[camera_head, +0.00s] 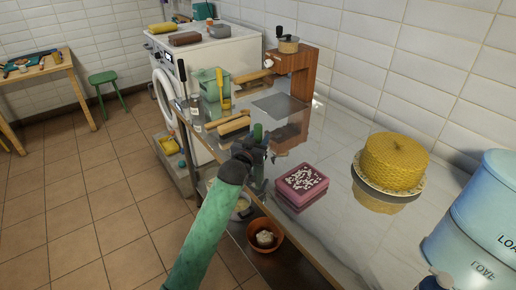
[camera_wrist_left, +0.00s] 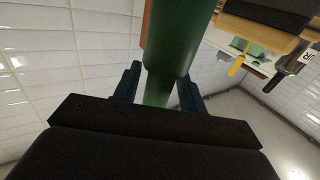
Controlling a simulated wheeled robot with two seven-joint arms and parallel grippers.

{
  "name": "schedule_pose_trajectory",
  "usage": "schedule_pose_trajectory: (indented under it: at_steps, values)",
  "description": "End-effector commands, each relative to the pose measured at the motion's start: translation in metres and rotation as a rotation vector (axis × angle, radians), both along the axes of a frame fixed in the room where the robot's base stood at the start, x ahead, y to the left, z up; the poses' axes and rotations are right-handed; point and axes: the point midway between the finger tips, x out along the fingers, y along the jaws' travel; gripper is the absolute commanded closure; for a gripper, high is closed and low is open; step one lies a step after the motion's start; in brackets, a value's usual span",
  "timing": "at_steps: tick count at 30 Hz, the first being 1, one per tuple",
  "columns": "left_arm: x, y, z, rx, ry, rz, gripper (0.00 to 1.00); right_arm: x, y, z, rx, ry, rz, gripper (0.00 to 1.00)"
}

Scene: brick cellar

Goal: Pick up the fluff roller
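A green rod-shaped thing, which I take to be the fluff roller (camera_head: 257,131), stands up at my left gripper (camera_head: 256,155) near the counter's front edge. In the left wrist view the fluff roller (camera_wrist_left: 178,45) is a smooth green cylinder with a narrower lower part. That part lies between the two dark fingers of my left gripper (camera_wrist_left: 158,92), which flank it closely and look shut on it. Its far end is cut off in the wrist view. My right gripper is not in view.
On the counter (camera_head: 335,190) are a pink box (camera_head: 301,181), a yellow woven cake-like thing (camera_head: 394,160), blue loaf tins (camera_head: 485,215), a wooden grinder stand (camera_head: 298,70) and a green container (camera_head: 208,84). An orange bowl (camera_head: 264,243) sits below the edge.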

Motion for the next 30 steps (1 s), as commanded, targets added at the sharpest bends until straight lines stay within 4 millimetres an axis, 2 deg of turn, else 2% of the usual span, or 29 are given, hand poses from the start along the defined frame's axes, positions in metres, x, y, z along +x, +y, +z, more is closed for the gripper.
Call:
schedule_pose_trajectory:
  at_steps: [1,4,5,16,20,22,23,25,30]
  values:
    - [0.0,0.0,0.0,0.0,0.0,0.0,0.69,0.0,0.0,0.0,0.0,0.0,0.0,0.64]
    - [0.0,0.0,0.0,0.0,0.0,0.0,0.89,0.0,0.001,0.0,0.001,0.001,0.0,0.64]
    - [0.0,0.0,0.0,0.0,0.0,0.0,0.92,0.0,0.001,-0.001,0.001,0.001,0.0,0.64]
    - [0.0,0.0,0.006,0.0,-0.001,0.0,0.92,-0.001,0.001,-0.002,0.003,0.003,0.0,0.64]
    - [0.0,0.0,0.021,-0.001,-0.003,0.0,0.92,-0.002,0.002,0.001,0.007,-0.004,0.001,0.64]
    - [0.0,0.0,0.035,-0.001,-0.005,0.0,0.92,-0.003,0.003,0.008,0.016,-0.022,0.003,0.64]
    - [0.0,0.0,0.042,-0.002,-0.007,0.0,0.92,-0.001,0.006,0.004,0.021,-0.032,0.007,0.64]
    - [-0.007,-0.016,0.049,-0.005,-0.002,-0.003,0.92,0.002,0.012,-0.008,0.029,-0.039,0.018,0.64]
    - [-0.022,-0.048,0.071,-0.005,-0.002,-0.002,0.92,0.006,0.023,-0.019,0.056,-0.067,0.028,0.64]
